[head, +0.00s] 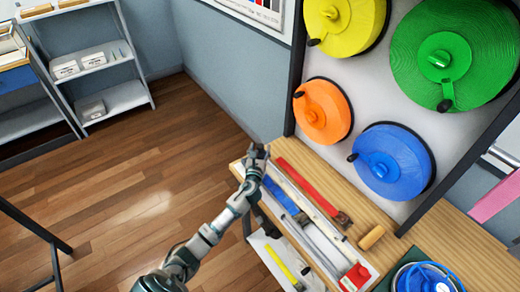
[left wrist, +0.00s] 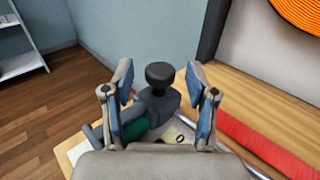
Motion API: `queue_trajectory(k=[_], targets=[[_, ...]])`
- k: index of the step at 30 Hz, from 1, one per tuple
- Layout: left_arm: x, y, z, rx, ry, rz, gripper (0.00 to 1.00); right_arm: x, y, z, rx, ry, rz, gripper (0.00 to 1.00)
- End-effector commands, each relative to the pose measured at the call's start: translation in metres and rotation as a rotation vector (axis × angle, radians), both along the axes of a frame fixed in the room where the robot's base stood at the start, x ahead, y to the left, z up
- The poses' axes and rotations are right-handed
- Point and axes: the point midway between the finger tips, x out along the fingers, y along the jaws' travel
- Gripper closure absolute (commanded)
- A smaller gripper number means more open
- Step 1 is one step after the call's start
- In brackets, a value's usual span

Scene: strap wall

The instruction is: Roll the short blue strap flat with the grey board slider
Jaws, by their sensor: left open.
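The short blue strap (head: 280,195) lies along the white board (head: 352,270) on the wooden bench in the head view. My left gripper (head: 257,152) is at the far end of that board. In the left wrist view, the grey board slider (left wrist: 158,103) with its black knob (left wrist: 160,74) stands between the two open fingers of my left gripper (left wrist: 160,98). The fingers are apart, with gaps beside the knob. The slider's lower part is hidden by the gripper. In the head view my gripper mostly hides the slider. My right gripper is not in view.
A red strap (head: 308,187) lies beside the board, with a wooden cylinder (head: 371,237) to its right. Orange (head: 314,118), blue (head: 377,167), yellow and green strap reels hang on the wall panel. A yellow item (head: 283,266) lies on a lower shelf.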

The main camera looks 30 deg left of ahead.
Motion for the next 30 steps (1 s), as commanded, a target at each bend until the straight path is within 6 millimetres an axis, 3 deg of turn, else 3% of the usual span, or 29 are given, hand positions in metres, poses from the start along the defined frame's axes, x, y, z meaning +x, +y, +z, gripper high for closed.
queue_trajectory(k=[11,14,18,19,28,30], targets=[[0.0074,0.0047,0.0000,-0.003,0.000,0.000,0.42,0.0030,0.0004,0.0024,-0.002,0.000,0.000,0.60],[0.0074,0.0047,-0.0001,-0.002,0.000,0.000,0.62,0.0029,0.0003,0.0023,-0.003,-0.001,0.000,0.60],[0.0072,0.0047,-0.0002,-0.002,0.000,0.001,0.97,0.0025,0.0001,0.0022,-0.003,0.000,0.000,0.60],[0.0072,0.0048,-0.0003,-0.002,0.000,0.001,1.00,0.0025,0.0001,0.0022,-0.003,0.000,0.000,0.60],[0.0057,0.0017,0.0003,-0.002,0.000,0.001,1.00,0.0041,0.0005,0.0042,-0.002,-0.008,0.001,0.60],[0.0038,-0.0031,0.0009,-0.004,0.001,0.000,1.00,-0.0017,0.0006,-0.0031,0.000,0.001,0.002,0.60]])
